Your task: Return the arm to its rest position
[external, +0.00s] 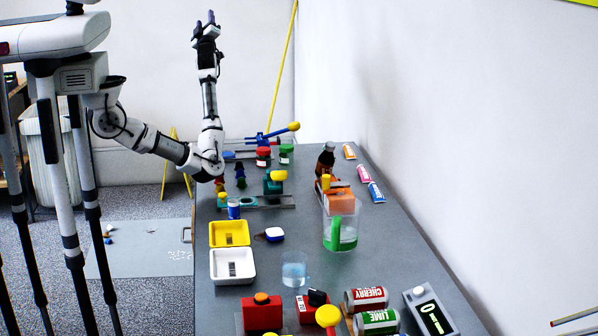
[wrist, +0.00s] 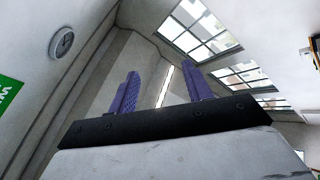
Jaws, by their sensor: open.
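My gripper (external: 205,20) is raised high above the far left part of the table, pointing up. Its two purple fingers stand apart with nothing between them. In the wrist view my gripper (wrist: 165,90) also shows its fingers spread and empty, with the wall, ceiling and windows behind. My arm bends at an elbow beside the table's left edge, and its forearm rises nearly straight up from there.
The grey table (external: 385,225) holds a yellow tray (external: 214,234), a white tray (external: 217,267), a clear jug (external: 352,218), a glass (external: 294,270), cans (external: 366,299), a dark bottle (external: 326,160) and several small tools. A wall runs along the right. The air around my gripper is clear.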

